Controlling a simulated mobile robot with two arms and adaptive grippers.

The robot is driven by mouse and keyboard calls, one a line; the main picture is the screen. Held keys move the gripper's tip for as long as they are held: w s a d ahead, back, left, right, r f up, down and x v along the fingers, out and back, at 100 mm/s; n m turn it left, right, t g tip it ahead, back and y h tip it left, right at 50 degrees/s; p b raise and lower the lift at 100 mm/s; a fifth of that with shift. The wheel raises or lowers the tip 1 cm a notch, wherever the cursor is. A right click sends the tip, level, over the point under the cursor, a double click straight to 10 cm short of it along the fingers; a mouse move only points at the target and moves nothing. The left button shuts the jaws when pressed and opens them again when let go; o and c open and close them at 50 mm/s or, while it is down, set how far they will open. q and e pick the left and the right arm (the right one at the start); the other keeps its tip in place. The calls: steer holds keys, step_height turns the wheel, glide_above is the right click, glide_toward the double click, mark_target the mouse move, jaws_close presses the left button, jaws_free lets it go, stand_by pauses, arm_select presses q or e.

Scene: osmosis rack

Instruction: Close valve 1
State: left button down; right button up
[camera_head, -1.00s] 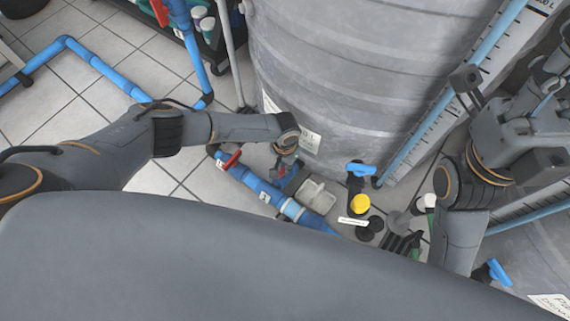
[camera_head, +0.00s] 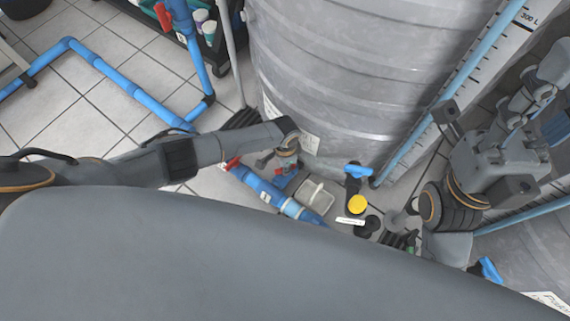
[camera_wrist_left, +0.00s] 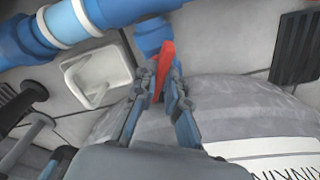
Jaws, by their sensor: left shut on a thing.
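In the left wrist view, a red valve handle (camera_wrist_left: 164,68) stands at a blue valve body (camera_wrist_left: 152,34). My left gripper (camera_wrist_left: 163,82) is shut on this handle, with a finger on each side. In the head view, my left gripper (camera_head: 284,160) is low beside the grey tank, above the blue pipe (camera_head: 263,189); my wrist hides part of the valve. Another red handle (camera_head: 233,162) sits on that pipe, just left of the gripper. No readable number shows which valve is 1. My right arm is at the right; its gripper (camera_head: 533,85) is unclear.
A large grey tank (camera_head: 340,75) stands right behind the left gripper. A white tray (camera_head: 316,196) lies beside the pipe. A blue-handled valve (camera_head: 358,171) and a yellow cap (camera_head: 357,204) are to the right. Blue pipes (camera_head: 105,70) cross the tiled floor at the left.

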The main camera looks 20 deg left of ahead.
arm_select(q)
steer(key=m, duration=0.5)
steer(key=shift+m, duration=0.4)
steer(key=m, duration=0.3)
steer(key=shift+m, duration=1.2)
steer(key=c, duration=1.4)
jaws_free()
